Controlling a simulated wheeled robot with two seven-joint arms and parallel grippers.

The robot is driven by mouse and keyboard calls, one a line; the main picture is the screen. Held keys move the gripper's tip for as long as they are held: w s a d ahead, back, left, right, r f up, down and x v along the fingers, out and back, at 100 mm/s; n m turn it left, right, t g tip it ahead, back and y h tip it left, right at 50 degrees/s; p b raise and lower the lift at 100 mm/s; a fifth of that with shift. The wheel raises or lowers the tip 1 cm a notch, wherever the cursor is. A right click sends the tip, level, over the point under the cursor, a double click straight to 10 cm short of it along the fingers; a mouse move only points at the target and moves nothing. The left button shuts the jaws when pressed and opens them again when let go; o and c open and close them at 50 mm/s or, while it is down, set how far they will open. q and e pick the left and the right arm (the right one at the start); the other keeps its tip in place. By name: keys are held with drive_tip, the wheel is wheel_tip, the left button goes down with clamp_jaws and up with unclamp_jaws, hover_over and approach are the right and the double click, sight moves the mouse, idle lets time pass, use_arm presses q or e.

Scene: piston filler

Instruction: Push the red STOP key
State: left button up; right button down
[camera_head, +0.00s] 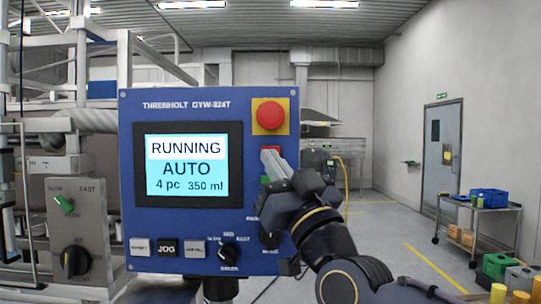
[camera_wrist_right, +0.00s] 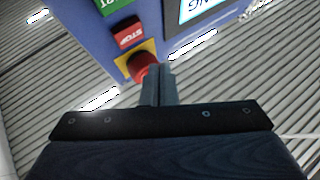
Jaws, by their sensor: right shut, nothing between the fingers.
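The red STOP key (camera_wrist_right: 130,33) shows in the right wrist view, between the green key and the yellow plate. In the head view only a red strip of it (camera_head: 270,149) shows above my fingertips; the rest is hidden. My right gripper (camera_head: 268,158) is shut and empty in front of the panel at the height of this key. In the right wrist view its fingertips (camera_wrist_right: 158,72) appear beside the red mushroom button (camera_wrist_right: 140,66), with the STOP key beyond. I cannot tell whether they touch anything. My left gripper is not in view.
The red mushroom button (camera_head: 269,115) sits on a yellow plate just above the key. A green key (camera_head: 265,179) lies below, partly covered by my gripper. The blue panel's (camera_head: 190,110) screen (camera_head: 187,168) reads RUNNING, AUTO. Several buttons and knobs line its lower part.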

drive_tip(key=shift+w, duration=1.55)
idle(0.9)
drive_tip(key=shift+w+b, duration=0.35)
drive_tip(key=shift+w, duration=0.1)
drive_tip(key=shift+w, duration=0.4)
idle(0.5)
drive_tip(key=shift+s, duration=0.1)
drive_tip(key=shift+s+b, duration=0.45)
drive_tip(key=shift+s, duration=0.3)
